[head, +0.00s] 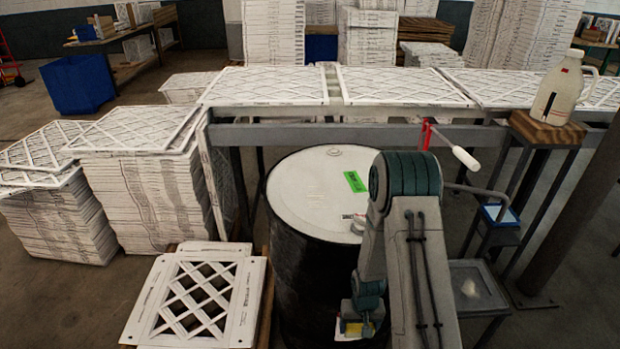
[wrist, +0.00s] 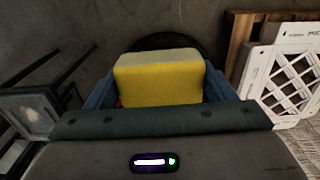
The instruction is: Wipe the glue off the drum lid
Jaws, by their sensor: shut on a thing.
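The drum (head: 300,285) is black with a white lid (head: 300,205). A green label (head: 355,181) lies on the lid's right side, and a small cap sits near its back edge. Faint pale marks show around the lid's middle; I cannot tell whether they are glue. My gripper (head: 358,320) hangs low at the drum's front right, below lid level. In the wrist view my gripper (wrist: 160,92) is shut on a yellow sponge (wrist: 160,78), with a blue finger on each side. The sponge also shows partly in the head view (head: 352,328). My arm hides the lid's right edge.
A lattice-faced filter (head: 195,297) lies on a pallet left of the drum. Filter stacks (head: 140,195) stand further left. A rail with flat filters (head: 405,86) runs behind the drum. A white jug (head: 558,90) stands on a wooden block at right. A grey tray (head: 475,288) is right of my arm.

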